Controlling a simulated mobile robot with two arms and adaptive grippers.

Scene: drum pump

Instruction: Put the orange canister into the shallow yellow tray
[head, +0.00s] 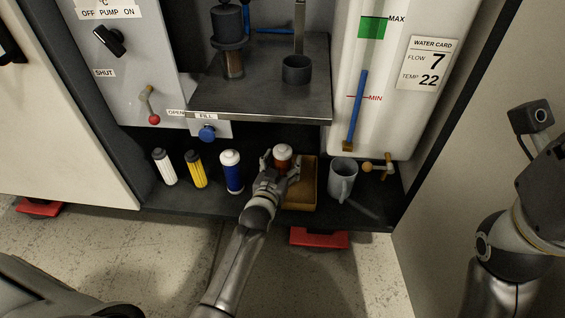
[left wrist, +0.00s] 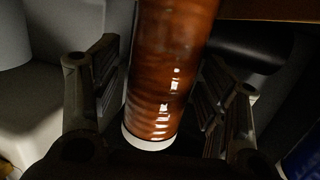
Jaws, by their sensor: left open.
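The orange canister (head: 282,153), with a white top, stands on the dark cabinet shelf in the head view. My left gripper (head: 280,167) reaches in from the front and partly hides it. In the left wrist view the canister's orange-brown body (left wrist: 168,70) shows between the two spread fingers, with its white end at the bottom. Gaps show beside the body, so the gripper is open around it. The shallow yellow tray (head: 303,199) lies just right of the gripper, partly covered by it. My right arm is at the right edge; its fingers are out of view.
A blue canister (head: 232,172), a yellow one (head: 196,168) and a white one (head: 164,167) stand to the left. A grey mug (head: 343,178) and a small brass valve (head: 379,169) are right of the tray. A metal shelf (head: 265,107) overhangs from behind.

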